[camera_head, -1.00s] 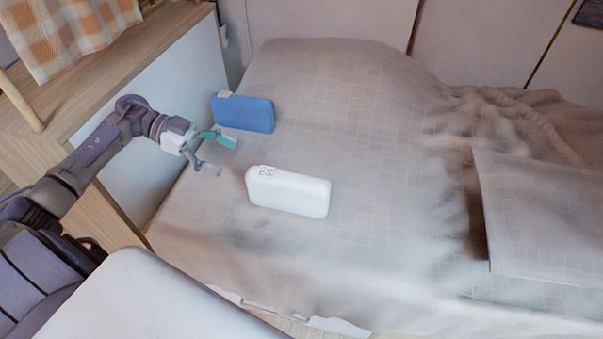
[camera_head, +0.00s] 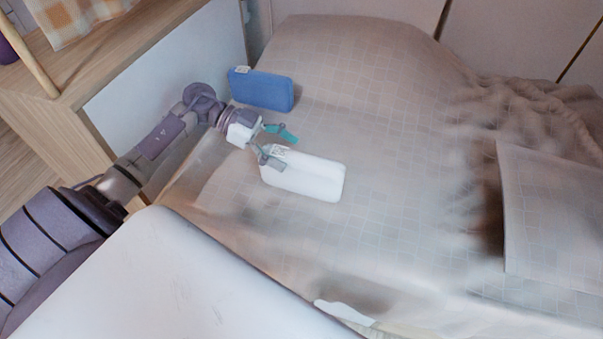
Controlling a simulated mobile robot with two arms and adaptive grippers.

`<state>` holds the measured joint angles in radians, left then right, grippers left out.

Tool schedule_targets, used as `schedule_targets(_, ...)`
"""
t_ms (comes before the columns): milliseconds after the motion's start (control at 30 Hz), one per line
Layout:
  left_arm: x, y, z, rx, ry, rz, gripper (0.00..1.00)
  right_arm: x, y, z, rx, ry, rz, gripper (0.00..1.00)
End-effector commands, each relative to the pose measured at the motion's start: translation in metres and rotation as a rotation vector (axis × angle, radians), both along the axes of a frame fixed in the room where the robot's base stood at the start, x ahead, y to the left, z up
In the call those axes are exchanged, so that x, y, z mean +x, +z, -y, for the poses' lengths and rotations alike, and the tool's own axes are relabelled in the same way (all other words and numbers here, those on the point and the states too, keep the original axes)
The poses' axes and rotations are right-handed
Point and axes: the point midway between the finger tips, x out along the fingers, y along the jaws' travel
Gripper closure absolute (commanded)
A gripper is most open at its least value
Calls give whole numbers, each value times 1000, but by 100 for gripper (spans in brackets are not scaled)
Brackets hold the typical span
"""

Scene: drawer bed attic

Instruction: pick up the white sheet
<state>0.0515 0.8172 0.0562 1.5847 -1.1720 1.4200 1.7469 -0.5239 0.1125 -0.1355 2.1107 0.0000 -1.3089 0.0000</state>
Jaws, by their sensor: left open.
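The white sheet (camera_head: 308,178) is a folded white block with rounded edges and a small dark-marked label at its upper left corner. It lies on the beige bed in the middle of the head view. My left gripper (camera_head: 276,147) is open at the sheet's upper left end. One fingertip overlaps the labelled corner in the picture, and the teal-padded finger is just above the sheet's top edge. I cannot tell whether either finger touches it. My right gripper is not in view.
A blue folded block (camera_head: 262,90) lies on the bed (camera_head: 400,130) behind my left gripper. A wooden shelf (camera_head: 120,55) stands at the left, with a checked cloth (camera_head: 75,18) on it. A beige cushion-like piece (camera_head: 555,210) is at the right. The bed right of the sheet is clear.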

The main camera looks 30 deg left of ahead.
Motion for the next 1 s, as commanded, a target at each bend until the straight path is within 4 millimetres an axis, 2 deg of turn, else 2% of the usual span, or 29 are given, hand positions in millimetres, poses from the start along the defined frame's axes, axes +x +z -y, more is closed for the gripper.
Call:
schedule_targets(133, 4, -7, 17, -2, 0, 1, 24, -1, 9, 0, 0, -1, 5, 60)
schedule_targets(433, 5, -9, 21, 0, 0, 1, 26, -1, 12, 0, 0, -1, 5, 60)
schedule_targets(867, 5, -9, 21, 0, 0, 0, 97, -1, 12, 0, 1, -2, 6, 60)
schedule_targets(900, 5, -9, 21, 0, 0, 0, 100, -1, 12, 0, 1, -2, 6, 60)
schedule_targets(1000, 5, -9, 20, 1, 0, 0, 100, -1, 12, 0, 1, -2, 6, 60)
